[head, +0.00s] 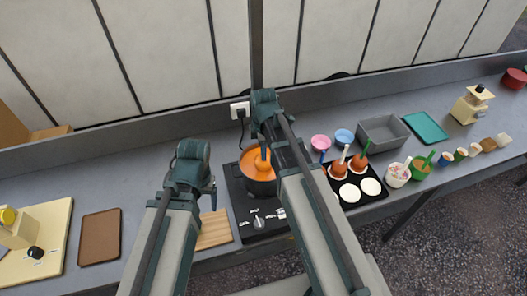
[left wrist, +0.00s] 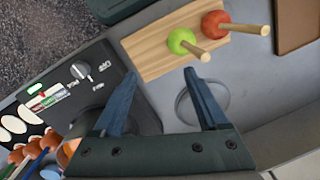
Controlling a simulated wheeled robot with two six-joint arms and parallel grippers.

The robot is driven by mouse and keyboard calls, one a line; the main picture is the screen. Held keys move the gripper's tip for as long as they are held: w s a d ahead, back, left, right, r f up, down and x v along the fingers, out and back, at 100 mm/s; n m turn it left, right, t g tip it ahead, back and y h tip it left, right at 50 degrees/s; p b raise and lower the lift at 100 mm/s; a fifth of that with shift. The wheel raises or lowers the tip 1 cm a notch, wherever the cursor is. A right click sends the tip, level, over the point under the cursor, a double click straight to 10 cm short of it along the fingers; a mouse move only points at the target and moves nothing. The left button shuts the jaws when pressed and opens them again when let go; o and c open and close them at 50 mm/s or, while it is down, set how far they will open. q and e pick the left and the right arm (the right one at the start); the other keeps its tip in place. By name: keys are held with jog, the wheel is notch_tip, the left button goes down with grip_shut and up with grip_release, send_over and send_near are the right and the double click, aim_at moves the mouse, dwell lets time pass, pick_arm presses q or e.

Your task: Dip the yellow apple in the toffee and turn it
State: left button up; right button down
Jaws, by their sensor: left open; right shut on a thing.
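The dark pot of orange toffee (head: 251,162) stands on the black hob (head: 247,222) in the head view. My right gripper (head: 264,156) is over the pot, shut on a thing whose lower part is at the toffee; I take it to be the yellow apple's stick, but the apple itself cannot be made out. My left gripper (head: 211,191) is open and empty, left of the hob. The left wrist view shows its two fingers (left wrist: 160,88) apart, with the wooden board (left wrist: 150,54) beyond them. A green apple (left wrist: 181,40) and a red apple (left wrist: 214,24), both on sticks, lie on that board.
Right of the hob, a black tray (head: 379,199) holds several coated apples and white discs. Pink (head: 320,142) and blue (head: 344,136) bowls, a grey bin (head: 383,133) and several cups stand beyond.

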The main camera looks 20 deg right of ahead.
jog(key=shift+r+p, duration=1.7)
jog(key=shift+r, duration=0.25)
notch_tip(320, 180, up, 6)
jog(key=p, duration=0.6)
jog(key=shift+f, duration=0.1)
dwell(0.5)
